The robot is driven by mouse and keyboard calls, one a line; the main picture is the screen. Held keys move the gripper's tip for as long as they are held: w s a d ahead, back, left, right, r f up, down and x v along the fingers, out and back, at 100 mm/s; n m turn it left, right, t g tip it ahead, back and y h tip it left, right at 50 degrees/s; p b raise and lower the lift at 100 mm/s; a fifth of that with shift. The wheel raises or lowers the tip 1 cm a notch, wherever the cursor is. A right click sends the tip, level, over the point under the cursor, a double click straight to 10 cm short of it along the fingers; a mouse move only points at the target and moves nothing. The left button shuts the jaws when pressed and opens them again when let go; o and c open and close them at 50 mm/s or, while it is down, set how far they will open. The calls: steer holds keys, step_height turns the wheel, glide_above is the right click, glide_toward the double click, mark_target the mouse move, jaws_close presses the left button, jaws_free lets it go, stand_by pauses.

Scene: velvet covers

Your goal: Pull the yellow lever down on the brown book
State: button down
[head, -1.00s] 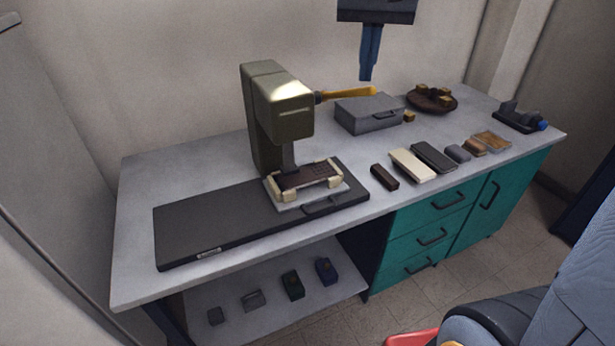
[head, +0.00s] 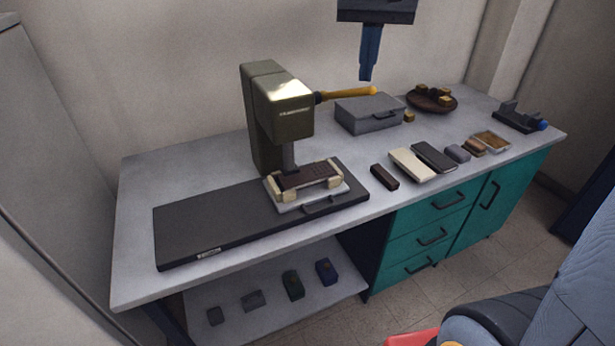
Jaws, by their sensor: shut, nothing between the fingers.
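The yellow lever (head: 350,93) sticks out to the right from the side of an olive-green press (head: 278,105). It is about level, its tip slightly raised. The brown book (head: 310,175) lies flat under the press head, held by cream-coloured clamps (head: 334,181) on a small grey plate. The press ram stands just above or on the book; I cannot tell whether they touch. My gripper (head: 366,76) is blue, points down and is shut and empty. It shows just above the lever's outer end in the picture; its distance in depth is unclear.
A grey metal box (head: 368,114) stands below and right of the lever. A brown bowl (head: 432,100) with blocks is behind it. Several small items, including a cream notebook (head: 411,165), line the front edge. A black base board (head: 205,231) lies left. The wall is close behind.

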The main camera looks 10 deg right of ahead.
mark_target(367, 89)
steer(key=shift+f+b, duration=0.35)
steer(key=shift+f, duration=0.4)
steer(key=shift+s+d+f+b, duration=0.1)
steer(key=shift+s+f+b, duration=0.2)
steer(key=shift+f, duration=0.4)
steer(key=shift+s+d+f+b, duration=0.15)
steer(key=shift+f+b, duration=0.2)
steer(key=shift+f, duration=0.35)
steer(key=shift+a, duration=0.1)
steer(key=shift+f, duration=0.1)
steer(key=shift+s+f+b, duration=0.2)
steer(key=shift+f+b, duration=0.5)
steer(key=shift+f, duration=0.6)
